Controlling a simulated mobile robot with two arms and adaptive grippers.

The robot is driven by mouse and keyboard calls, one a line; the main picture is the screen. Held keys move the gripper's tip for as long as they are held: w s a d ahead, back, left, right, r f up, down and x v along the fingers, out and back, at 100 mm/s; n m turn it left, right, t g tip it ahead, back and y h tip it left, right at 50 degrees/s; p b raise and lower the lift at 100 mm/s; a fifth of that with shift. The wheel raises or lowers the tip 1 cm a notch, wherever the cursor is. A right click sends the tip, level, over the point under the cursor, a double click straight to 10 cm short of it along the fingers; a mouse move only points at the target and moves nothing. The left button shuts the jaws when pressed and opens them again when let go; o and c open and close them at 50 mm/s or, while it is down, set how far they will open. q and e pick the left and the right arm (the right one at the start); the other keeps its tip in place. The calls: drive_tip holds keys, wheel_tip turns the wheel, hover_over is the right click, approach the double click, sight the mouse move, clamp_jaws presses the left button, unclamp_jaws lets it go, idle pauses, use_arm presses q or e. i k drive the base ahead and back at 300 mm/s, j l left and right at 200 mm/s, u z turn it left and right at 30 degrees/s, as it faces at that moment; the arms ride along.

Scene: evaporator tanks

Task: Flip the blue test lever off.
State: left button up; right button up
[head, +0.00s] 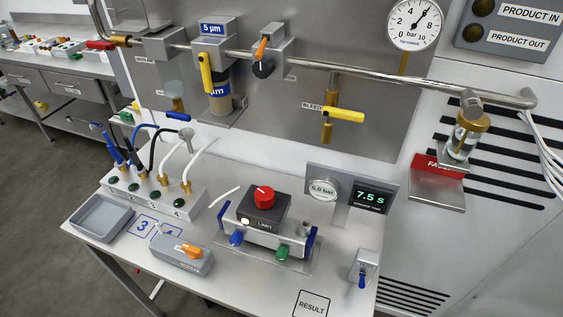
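The blue test lever (362,281) is on the front of a small grey switch box (368,262) marked TEST, at the right front of the white table. The lever hangs downward from the box. Its exact on or off position is not labelled legibly. Neither of my grippers is in the head view, and nothing touches the lever.
The table (225,290) also holds a LIMIT unit with a red knob (264,197), a display panel (369,198) reading 7.5 s with a gauge, a grey box with an orange switch (190,250) and an empty tray (102,216). A RESULT square (311,304) lies clear left of the lever.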

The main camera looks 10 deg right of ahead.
sight(361, 283)
drive_tip(key=z, duration=1.15)
drive_tip(key=k, duration=0.5)
